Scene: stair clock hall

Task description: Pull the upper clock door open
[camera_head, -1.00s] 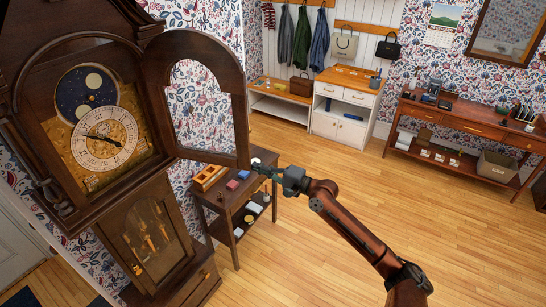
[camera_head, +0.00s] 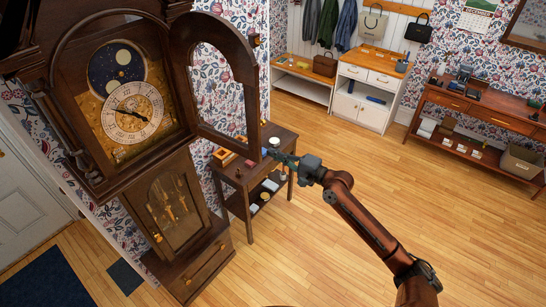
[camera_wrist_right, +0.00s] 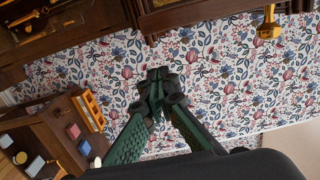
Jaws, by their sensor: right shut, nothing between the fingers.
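The upper clock door (camera_head: 253,110), an arched dark wooden frame, stands swung open to the right of the clock face (camera_head: 132,112). Its hinge side is at the clock case. My right gripper (camera_head: 272,154) is shut and empty, and its tips appear beside the door's lower right corner. In the right wrist view the closed green fingers (camera_wrist_right: 157,82) point at the flowered wallpaper, with dark wood above them and a visible gap. A brass knob (camera_wrist_right: 269,24) shows at the upper right there. My left gripper is out of view.
The lower clock door (camera_head: 172,208) looks shut. A small side table (camera_head: 246,192) with boxes stands behind my right gripper. A white cabinet (camera_head: 366,98) and a long wooden table (camera_head: 478,114) stand farther back. The floor (camera_head: 330,240) to the right is clear.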

